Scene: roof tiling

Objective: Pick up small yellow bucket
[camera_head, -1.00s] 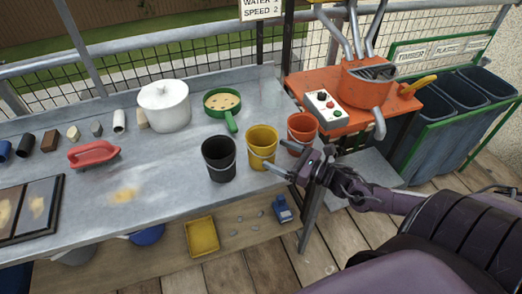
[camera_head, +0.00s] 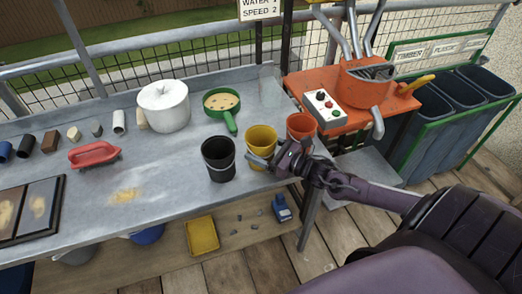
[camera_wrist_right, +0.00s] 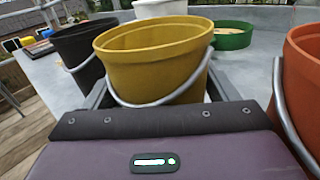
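The small yellow bucket (camera_head: 261,137) stands upright near the front right edge of the grey worktop, between a black bucket (camera_head: 218,158) and an orange-red bucket (camera_head: 301,124). My right gripper (camera_head: 274,157) is at its near side, low on its wall. In the right wrist view the yellow bucket (camera_wrist_right: 150,58) fills the middle, its wire handle hanging down on the near side. The fingers of my right gripper (camera_wrist_right: 158,95) show at either side of its lower part, spread apart. Whether they touch it cannot be told. My left gripper is not in view.
A green pan (camera_head: 222,104) and a white lidded pot (camera_head: 164,104) stand behind the buckets. An orange mixer table (camera_head: 335,88) is at the right. A red float (camera_head: 94,154) lies left. The orange-red bucket (camera_wrist_right: 302,80) is close to my right gripper.

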